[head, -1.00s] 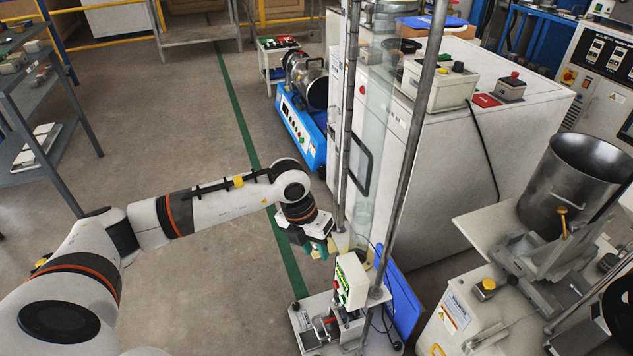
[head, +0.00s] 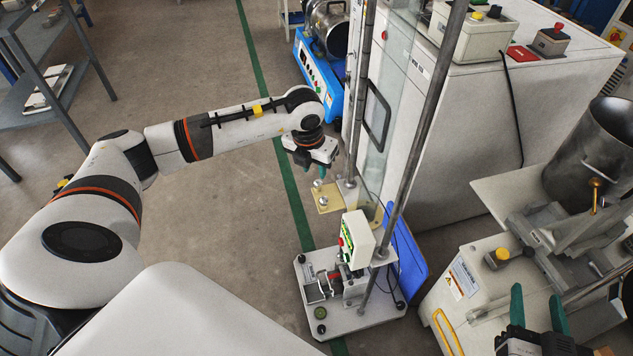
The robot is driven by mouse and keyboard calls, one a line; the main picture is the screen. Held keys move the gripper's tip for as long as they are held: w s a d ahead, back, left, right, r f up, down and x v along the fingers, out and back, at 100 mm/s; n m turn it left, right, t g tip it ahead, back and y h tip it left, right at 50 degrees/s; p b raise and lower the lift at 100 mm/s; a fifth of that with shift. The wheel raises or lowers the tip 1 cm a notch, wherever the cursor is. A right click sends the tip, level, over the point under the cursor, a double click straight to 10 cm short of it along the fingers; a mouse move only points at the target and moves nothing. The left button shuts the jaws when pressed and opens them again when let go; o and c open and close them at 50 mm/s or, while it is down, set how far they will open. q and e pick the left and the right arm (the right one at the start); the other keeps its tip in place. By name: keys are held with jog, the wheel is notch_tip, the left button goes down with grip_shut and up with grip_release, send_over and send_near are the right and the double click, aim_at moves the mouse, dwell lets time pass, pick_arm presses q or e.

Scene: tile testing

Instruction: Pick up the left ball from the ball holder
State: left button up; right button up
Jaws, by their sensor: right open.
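The ball holder (head: 334,204) is a small cream plate at the tester's column. Two small metal balls show at it: one further back and slightly left (head: 318,184), one nearer the front (head: 323,201). My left gripper (head: 316,169) points down just above and behind the balls, with a teal finger close to the back one. I cannot tell whether it touches that ball, and the gripper's body hides the gap between its fingers. My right gripper (head: 537,302) is at the bottom right, open and empty, its two teal fingers apart, away from the holder.
The tester has a white base (head: 372,322), a green-faced control box (head: 358,236) and tall metal rods (head: 422,120) close to the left gripper. A blue panel (head: 407,250) leans behind it. A grey cabinet (head: 470,150) stands at the back right. Open floor lies left of the tester.

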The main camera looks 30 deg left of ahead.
aim_at(317, 181)
pick_arm(q)
jog(key=b+x, duration=0.2)
jog(key=x, duration=0.1)
jog(key=shift+f, duration=0.25)
jog(key=shift+b+x, duration=0.9)
jog(key=shift+x, duration=0.2)
pick_arm(e)
jog(key=s+a+r+t+y, duration=0.1)
jog(key=s+r+t+y, duration=0.3)
jog(key=r+t, duration=0.7)
notch_tip(317, 181, up, 3)
jog(key=shift+s+f, duration=0.1)
jog(key=shift+s, duration=0.25)
jog(key=shift+w+f, duration=0.15)
jog(key=shift+w, duration=0.1)
pick_arm(q)
jog(key=c, duration=0.5)
jog(key=shift+r, duration=0.1)
